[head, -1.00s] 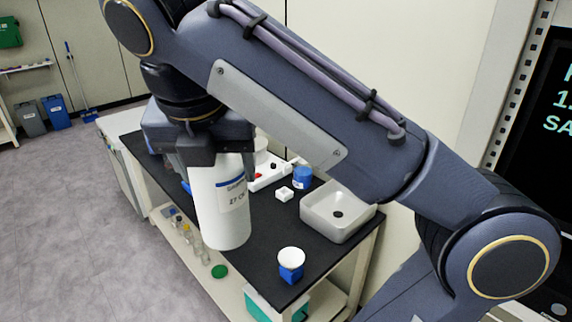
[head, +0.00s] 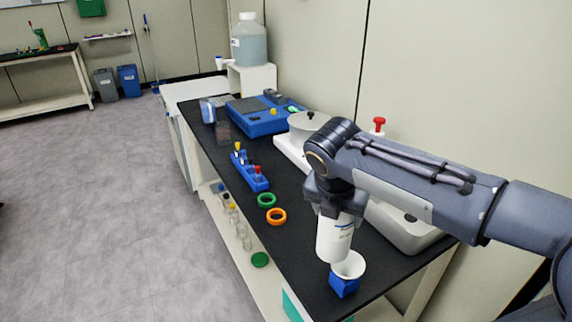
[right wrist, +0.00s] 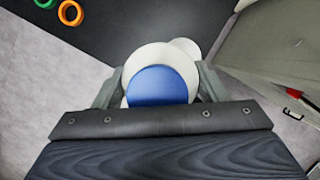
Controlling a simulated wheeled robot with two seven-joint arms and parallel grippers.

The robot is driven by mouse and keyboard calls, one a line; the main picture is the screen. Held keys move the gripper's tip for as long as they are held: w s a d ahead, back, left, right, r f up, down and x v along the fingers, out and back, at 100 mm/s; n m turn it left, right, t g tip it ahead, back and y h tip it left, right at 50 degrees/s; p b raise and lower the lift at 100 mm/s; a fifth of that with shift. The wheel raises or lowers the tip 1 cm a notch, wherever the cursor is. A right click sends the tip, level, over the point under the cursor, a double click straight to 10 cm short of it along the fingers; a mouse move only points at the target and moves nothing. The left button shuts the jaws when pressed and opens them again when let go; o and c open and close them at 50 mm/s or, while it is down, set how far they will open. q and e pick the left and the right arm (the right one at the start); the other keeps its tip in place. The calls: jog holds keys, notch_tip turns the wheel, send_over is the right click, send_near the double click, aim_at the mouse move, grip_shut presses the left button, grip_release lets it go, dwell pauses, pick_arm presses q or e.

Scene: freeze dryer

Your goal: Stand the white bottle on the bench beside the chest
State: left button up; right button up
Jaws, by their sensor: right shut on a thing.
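The white bottle (head: 333,240) hangs upright or nearly so from my right gripper (head: 337,205) in the head view, over the front part of the black bench (head: 300,232). My right gripper is shut around its upper part. In the right wrist view, the bottle's white shoulder and blue top (right wrist: 157,86) sit between the fingers. The bottle's base overlaps a white cup on a blue block (head: 344,284); I cannot tell whether they touch. I cannot tell for sure which thing is the chest. My left gripper is not in view.
Behind the arm is a pale grey basin (head: 385,225), partly hidden. Green (head: 266,200) and orange (head: 276,216) rings and a blue rack (head: 250,172) lie on the bench. Bare bench top lies left of the bottle. A teal box (head: 296,306) is below.

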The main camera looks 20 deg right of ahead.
jog(key=w+d+f, duration=0.1)
jog(key=w+f, duration=1.1)
jog(key=w, duration=0.1)
jog(key=shift+w+d+f, duration=0.2)
jog(key=shift+d+f, duration=0.05)
jog(key=shift+f, duration=0.15)
jog(key=shift+f, duration=0.1)
jog(key=o, duration=1.3)
